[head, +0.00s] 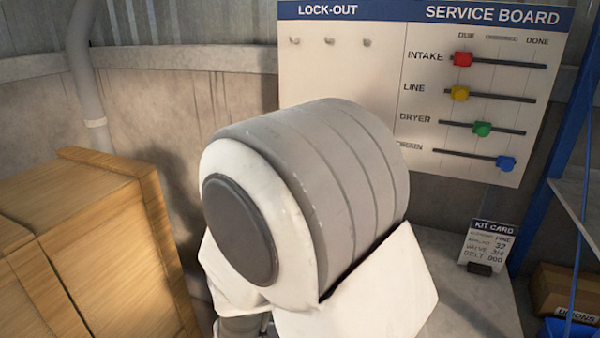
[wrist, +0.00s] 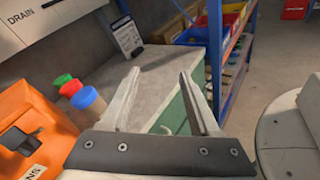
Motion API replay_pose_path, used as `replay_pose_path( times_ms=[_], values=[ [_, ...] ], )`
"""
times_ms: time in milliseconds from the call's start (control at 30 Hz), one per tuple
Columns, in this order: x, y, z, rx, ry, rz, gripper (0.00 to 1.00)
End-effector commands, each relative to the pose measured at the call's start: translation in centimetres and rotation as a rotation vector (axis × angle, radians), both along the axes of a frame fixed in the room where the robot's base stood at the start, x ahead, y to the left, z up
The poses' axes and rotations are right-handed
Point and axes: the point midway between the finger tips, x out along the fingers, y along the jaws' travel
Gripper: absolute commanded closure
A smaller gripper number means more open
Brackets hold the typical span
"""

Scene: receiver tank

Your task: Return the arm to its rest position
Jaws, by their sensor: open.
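My gripper (wrist: 160,100) shows in the wrist view with its two fingers apart and nothing between them. Beyond the fingers is the top of a grey bench (wrist: 158,77). In the head view a large grey and white rounded part of my own arm fills the middle, and the gripper is hidden there. The service board (head: 470,95) hangs on the wall behind my arm. Its red, yellow, green and blue sliders sit on their tracks, with red and yellow toward the left and blue toward the right.
Wooden crates (head: 85,245) stand at the left. A blue shelf frame (head: 555,140) stands at the right. A kit card (head: 487,243) stands on the bench. In the wrist view an orange case (wrist: 35,130) and several coloured-top items (wrist: 88,100) sit close left of my gripper.

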Motion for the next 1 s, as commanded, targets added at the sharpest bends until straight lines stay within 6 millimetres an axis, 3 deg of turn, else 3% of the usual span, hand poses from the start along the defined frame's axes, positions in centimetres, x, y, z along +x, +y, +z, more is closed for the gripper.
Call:
replay_pose_path(
  times_ms=[200, 400, 767, 1000],
  values=[
    [-2.8, -3.1, 0.7, 0.279, -0.063, -0.263, 0.38],
    [-5.2, -4.2, 1.1, 0.538, -0.148, -0.467, 0.38],
    [-7.2, -3.5, 2.9, 1.014, -0.391, -0.745, 0.38],
    [-7.1, -2.4, 5.6, 1.324, -0.616, -0.853, 0.38]
  ],
)
